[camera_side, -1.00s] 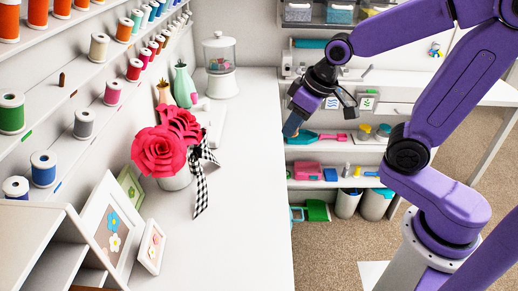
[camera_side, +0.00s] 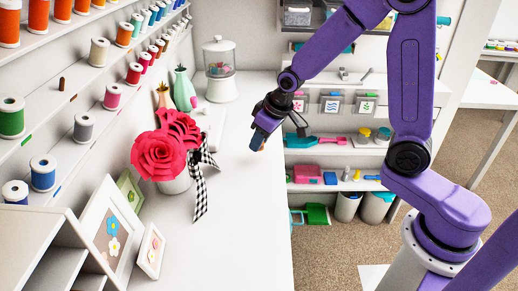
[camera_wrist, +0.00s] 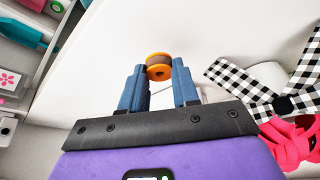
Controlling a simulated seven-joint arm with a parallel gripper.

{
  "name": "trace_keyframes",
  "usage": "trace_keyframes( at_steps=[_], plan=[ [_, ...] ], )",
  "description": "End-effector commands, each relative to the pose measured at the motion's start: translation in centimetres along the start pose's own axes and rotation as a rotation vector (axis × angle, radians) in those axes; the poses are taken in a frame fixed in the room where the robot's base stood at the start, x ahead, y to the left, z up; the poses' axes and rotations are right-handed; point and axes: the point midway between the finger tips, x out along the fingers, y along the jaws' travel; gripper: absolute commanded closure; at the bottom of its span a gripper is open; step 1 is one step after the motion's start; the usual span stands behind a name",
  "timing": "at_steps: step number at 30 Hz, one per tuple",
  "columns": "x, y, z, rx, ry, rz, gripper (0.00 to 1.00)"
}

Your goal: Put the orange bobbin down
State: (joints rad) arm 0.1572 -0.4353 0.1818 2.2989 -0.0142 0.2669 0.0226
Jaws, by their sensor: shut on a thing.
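The orange bobbin (camera_wrist: 159,66), with a brown wound middle, sits between the blue fingertips of my gripper (camera_wrist: 159,78) in the wrist view. My gripper is shut on it. In the side view my gripper (camera_side: 260,144) points down over the right edge of the white counter (camera_side: 240,215), to the right of the red paper flowers. The bobbin is mostly hidden by the fingers there; only a small orange-brown bit shows at the tips. I cannot tell exactly how high it is above the counter.
Red paper flowers (camera_side: 158,155) in a pot with a checkered ribbon (camera_side: 201,180) stand left of my gripper. Picture frames (camera_side: 112,238) are at the front left, and thread spools line the wall shelves. A glass jar (camera_side: 219,65) is at the back. The counter's front middle is clear.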

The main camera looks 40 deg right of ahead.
Motion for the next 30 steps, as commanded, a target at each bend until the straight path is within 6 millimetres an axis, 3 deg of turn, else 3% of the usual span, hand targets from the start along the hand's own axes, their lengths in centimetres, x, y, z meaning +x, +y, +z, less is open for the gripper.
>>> trace_keyframes(
  at_steps=[9, 23, 24, 26, 30],
  plan=[
    [3.2, 0.1, 0.9, 0.0, -0.004, 0.0, 0.97],
    [3.8, 0.0, 1.1, 0.0, -0.001, 0.0, 0.97],
    [3.9, 0.0, 1.1, 0.0, -0.001, 0.0, 0.67],
    [3.8, 0.0, 1.1, 0.0, 0.0, 0.0, 0.47],
    [3.8, 0.0, 1.1, 0.0, 0.0, 0.0, 0.44]
  ],
)
